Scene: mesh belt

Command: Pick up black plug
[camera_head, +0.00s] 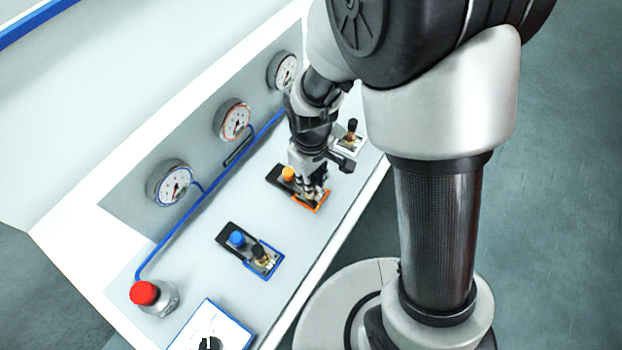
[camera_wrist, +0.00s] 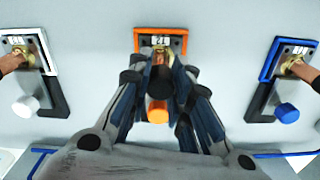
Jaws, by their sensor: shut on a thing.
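A black plug (camera_wrist: 160,78) stands at the brass fitting inside the orange frame (camera_wrist: 184,40) in the wrist view. My gripper (camera_wrist: 160,85) is shut on this plug, with a finger on each side. In the head view my gripper (camera_head: 312,188) is low over the orange frame (camera_head: 322,204) and hides most of the plug there. Whether the plug is still seated in the fitting cannot be told. Other black plugs stand at the blue-framed station (camera_head: 259,250) and the white-framed station (camera_head: 352,126).
An orange knob (camera_head: 288,174) sits just beside my gripper, a blue knob (camera_head: 237,239) further along. Several gauges (camera_head: 172,183) and a blue pipe (camera_head: 215,189) line the panel's back. A red knob (camera_head: 144,293) and white plate (camera_head: 212,328) are at the near end.

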